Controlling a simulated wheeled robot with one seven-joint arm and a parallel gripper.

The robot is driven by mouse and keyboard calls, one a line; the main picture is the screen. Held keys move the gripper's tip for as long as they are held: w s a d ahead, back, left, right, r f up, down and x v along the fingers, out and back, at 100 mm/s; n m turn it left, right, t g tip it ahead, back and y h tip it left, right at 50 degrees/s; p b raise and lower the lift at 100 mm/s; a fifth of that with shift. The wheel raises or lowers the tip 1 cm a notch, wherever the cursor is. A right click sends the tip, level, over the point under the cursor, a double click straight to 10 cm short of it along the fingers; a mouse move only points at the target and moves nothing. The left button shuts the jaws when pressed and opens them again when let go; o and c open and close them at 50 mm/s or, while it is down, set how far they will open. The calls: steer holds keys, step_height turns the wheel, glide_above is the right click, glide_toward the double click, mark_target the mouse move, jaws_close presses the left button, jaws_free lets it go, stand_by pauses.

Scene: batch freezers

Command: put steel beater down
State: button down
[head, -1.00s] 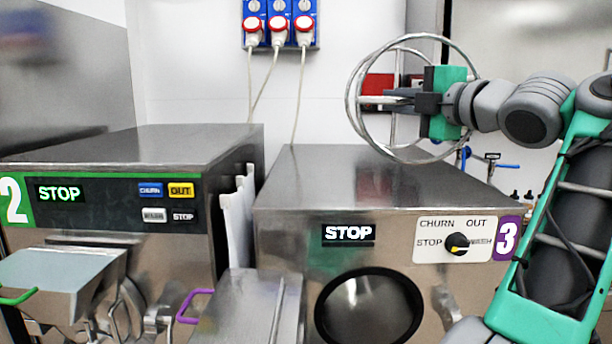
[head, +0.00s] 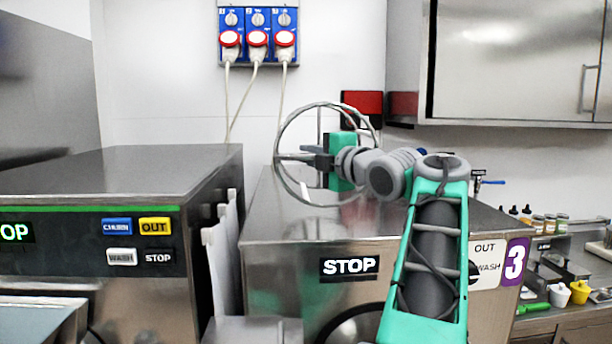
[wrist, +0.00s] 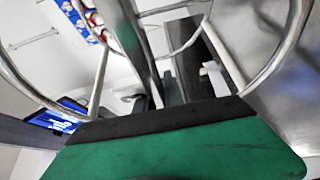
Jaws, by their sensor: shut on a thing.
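The steel beater (head: 281,180), a frame of thin round steel hoops, is held in the air by my gripper (head: 312,158). In the head view it is over the top of the freezer marked 3 (head: 262,222), towards its back. Its lower hoop overlaps the freezer top in the picture; I cannot tell whether it touches. In the wrist view (wrist: 285,50) the hoops spread around and beyond the gripper. My gripper is shut on the beater's middle bar. The exact grip point is partly hidden by the dark pad.
The second freezer (head: 120,170) stands at the left, with a narrow gap holding white panels (head: 222,250). Red plugs (head: 257,38) with hanging cables are on the wall behind. A steel cabinet (head: 510,60) is at the upper right. A counter (head: 575,318) with bottles and small tubs lies at the right.

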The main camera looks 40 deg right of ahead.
mark_target(307, 196)
steer(key=f, duration=0.2)
steer(key=w+f+p, duration=0.1)
steer(key=f, duration=0.1)
steer(key=shift+a, duration=0.1)
steer(key=shift+f, duration=0.1)
steer(key=shift+f, duration=0.15)
steer(key=c, duration=1.5)
jaws_free()
steer(key=shift+o, duration=0.2)
